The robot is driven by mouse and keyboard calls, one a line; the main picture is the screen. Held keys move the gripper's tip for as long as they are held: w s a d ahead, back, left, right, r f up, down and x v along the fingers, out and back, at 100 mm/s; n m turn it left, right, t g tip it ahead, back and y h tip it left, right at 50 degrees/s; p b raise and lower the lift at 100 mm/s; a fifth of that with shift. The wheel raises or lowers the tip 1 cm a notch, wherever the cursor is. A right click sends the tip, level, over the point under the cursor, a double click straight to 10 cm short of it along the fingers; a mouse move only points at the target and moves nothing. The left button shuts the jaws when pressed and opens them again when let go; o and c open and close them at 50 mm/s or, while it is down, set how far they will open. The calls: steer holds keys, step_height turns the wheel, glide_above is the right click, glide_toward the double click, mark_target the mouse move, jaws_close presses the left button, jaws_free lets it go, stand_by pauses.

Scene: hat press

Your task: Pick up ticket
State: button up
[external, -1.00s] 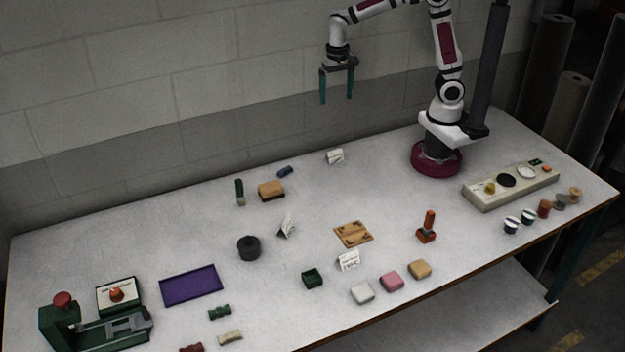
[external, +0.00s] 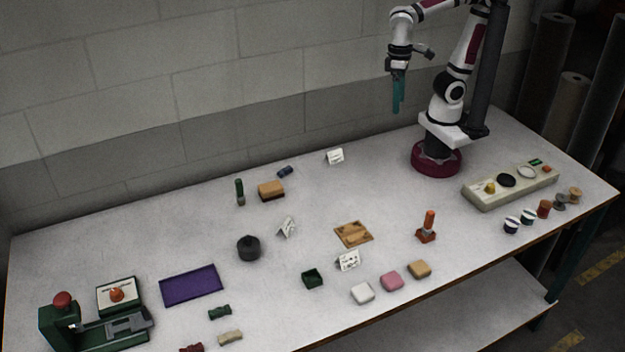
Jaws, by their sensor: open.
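Three small white folded cards with dark print stand on the table, and I cannot tell which is the ticket. One card (external: 335,157) is near the back edge, another card (external: 288,227) is mid-table beside a dark round pot, and a third card (external: 349,260) is in front of a wooden board. My gripper (external: 398,109) is high above the back of the table, with teal fingers pointing down, open and empty. It is up and to the right of the back card and far from the other two. Its fingers nearly overlap from this side.
A dark pot (external: 248,248), a wooden board (external: 353,234), an orange-handled stamp (external: 427,228) and a green box (external: 313,279) stand mid-table. A purple tray (external: 191,286) and a green press (external: 70,325) are at left. A long beige holder (external: 510,186) is at right. The table around the back card is clear.

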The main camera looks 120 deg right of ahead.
steer(key=s+a+f+n, duration=0.3)
steer(key=s+f, duration=0.1)
steer(key=s, duration=0.2)
steer(key=shift+s+a+f, duration=0.15)
steer(key=shift+a, duration=0.15)
steer(key=n+h, duration=1.5)
steer(key=n, duration=0.9)
glide_toward(334, 151)
steer(key=shift+n+t, duration=0.3)
steer(key=shift+t, duration=0.2)
steer(key=x, duration=0.9)
steer(key=s+x, duration=0.1)
steer(key=x, duration=0.3)
steer(key=shift+d+f, duration=0.2)
steer(key=shift+f, duration=0.05)
steer(key=c, duration=1.3)
steer(key=shift+r, duration=0.15)
